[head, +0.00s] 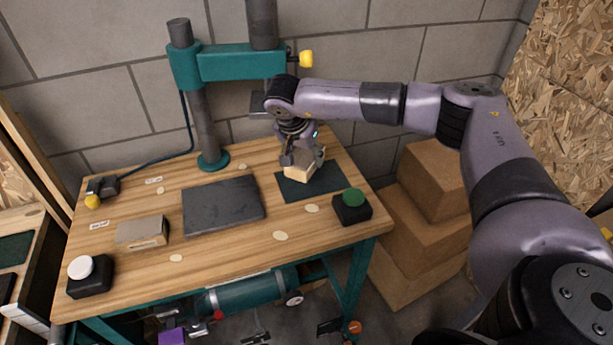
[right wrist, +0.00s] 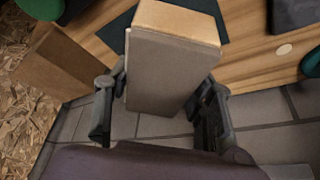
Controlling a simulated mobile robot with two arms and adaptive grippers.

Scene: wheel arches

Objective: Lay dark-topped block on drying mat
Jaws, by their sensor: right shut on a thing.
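My right gripper (head: 302,153) is shut on a wooden block (head: 299,171) over the dark green mat (head: 322,187) at the right of the workbench. In the right wrist view the block (right wrist: 170,72) sits between the two fingers (right wrist: 163,84). It shows a broad grey-brown face and a paler bare-wood end. Part of the mat (right wrist: 116,32) shows behind it there. The block hides part of the mat, and I cannot tell whether it touches the mat. My left gripper is not in view.
A similar grey-topped block (head: 140,230) lies on the left of the bench. A dark slab (head: 223,204) lies mid-bench. A green-button box (head: 352,207) stands right of the mat, a white-button box (head: 90,275) at front left. A teal post stand (head: 205,120) rises behind.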

